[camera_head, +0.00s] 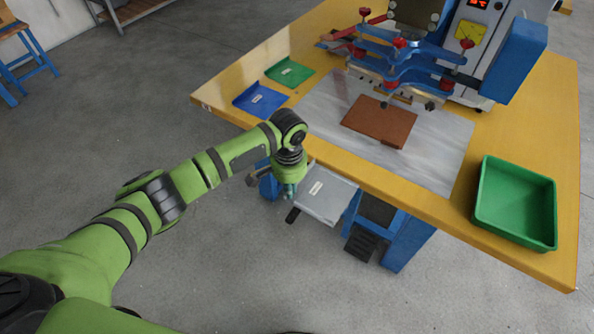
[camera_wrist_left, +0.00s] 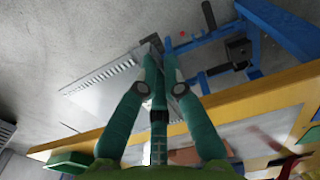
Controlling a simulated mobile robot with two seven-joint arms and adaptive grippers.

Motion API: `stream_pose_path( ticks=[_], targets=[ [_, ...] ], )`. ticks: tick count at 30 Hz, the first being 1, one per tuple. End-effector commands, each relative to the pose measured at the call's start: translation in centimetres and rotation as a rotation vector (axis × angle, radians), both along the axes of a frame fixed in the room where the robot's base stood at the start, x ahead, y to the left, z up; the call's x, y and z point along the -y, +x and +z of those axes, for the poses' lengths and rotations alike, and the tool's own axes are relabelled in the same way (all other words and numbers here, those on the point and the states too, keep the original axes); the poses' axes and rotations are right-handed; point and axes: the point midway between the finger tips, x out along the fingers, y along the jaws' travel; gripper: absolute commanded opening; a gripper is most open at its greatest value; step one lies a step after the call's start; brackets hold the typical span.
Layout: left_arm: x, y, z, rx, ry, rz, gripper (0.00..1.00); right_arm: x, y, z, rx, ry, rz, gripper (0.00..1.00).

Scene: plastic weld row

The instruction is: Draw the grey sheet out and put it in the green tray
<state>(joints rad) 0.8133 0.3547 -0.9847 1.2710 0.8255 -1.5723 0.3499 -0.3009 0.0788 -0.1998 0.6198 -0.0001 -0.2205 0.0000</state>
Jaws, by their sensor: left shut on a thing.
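A flat light grey piece with a white label, which I take for the grey sheet (camera_head: 328,196), is below and in front of the table's front edge. My left gripper (camera_head: 289,190) points down at its left end and is shut on it. In the left wrist view the closed fingertips (camera_wrist_left: 152,52) meet at the edge of the grey sheet (camera_wrist_left: 108,80); the exact grip is hard to see. A shallow green tray (camera_head: 290,71) lies at the table's left back. A deeper green bin (camera_head: 515,208) stands at the right. My right gripper is out of view.
A shallow blue tray (camera_head: 260,99) lies beside the green tray. A brown plate (camera_head: 379,121) lies on a pale metal sheet (camera_head: 437,150) under a blue press (camera_head: 405,55). The yellow table edge (camera_head: 400,200) and blue supports (camera_head: 408,243) are close to my left gripper.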

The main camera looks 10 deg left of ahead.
Motion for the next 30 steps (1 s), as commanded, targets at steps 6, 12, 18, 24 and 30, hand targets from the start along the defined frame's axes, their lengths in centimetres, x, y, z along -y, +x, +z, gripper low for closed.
stream_pose_path(
  ticks=[6, 12, 18, 24, 30],
  targets=[
    [-1.0, -2.6, 0.3, -0.001, 0.0, 0.0, 0.0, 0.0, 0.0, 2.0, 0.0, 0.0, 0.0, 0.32],
    [-1.6, -4.6, 0.6, -0.003, 0.0, 0.0, 0.0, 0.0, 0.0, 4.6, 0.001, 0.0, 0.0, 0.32],
    [-2.4, -6.6, 0.5, -0.002, 0.0, 0.001, 0.0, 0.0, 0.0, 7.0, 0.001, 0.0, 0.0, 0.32],
    [-3.0, -8.3, 0.4, -0.002, 0.0, 0.001, 0.0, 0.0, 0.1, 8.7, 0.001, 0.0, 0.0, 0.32],
    [-3.2, -9.1, 0.1, -0.001, -0.002, 0.0, 0.0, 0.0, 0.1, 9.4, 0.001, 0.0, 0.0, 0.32]
  ],
)
